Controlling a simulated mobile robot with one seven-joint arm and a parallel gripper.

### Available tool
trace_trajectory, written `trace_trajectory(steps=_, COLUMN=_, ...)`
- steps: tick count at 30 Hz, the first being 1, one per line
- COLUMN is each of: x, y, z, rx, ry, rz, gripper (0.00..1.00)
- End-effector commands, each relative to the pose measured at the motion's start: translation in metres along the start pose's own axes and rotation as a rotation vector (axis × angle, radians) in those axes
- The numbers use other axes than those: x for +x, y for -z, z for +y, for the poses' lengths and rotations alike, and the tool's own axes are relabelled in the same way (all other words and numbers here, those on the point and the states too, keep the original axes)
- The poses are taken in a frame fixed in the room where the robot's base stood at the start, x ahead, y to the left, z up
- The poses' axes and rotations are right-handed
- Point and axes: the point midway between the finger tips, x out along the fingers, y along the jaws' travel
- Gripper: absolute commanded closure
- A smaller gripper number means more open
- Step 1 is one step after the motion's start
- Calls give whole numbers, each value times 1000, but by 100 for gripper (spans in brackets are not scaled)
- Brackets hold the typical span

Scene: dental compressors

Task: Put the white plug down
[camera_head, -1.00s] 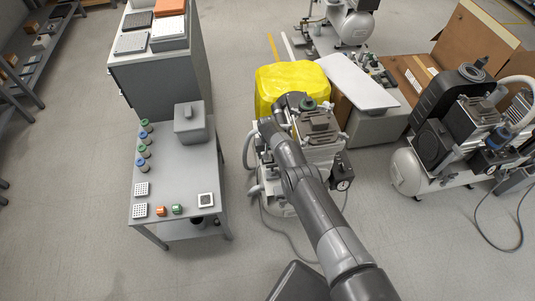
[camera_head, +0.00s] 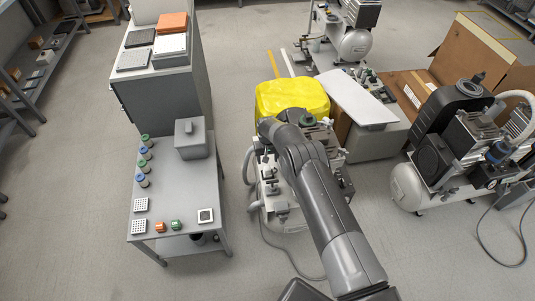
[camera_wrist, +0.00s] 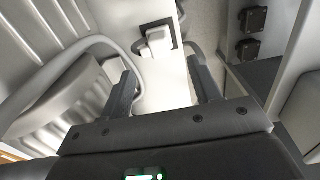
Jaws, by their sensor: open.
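My gripper (camera_wrist: 163,92) is open in the wrist view, its two dark fingers apart with nothing held between them. A small white block (camera_wrist: 158,40) lies beyond the fingertips on a pale surface, beside a dark bracket-like edge; it may be the white plug, but I cannot tell for sure. In the head view my arm reaches over the compressor (camera_head: 285,215) in the middle, and my gripper cannot be made out there. No white plug can be picked out in the head view.
A grey table (camera_head: 185,190) with a grey box (camera_head: 190,138), several capped jars and small blocks stands left of the compressor. A yellow cover (camera_head: 290,98) is behind it. Another compressor (camera_head: 440,150) and a cardboard box (camera_head: 485,50) are at the right. Floor shows between table and compressor.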

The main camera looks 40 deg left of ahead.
Motion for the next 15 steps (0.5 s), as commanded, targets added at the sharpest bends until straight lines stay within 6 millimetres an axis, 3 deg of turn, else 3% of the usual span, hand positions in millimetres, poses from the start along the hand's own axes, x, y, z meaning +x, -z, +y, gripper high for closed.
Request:
trace_trajectory(steps=6, x=-26, y=0, z=0, rx=0, ry=0, rz=0, gripper=43)
trace_trajectory(steps=15, x=-34, y=0, z=0, rx=0, ry=0, rz=-1, gripper=43)
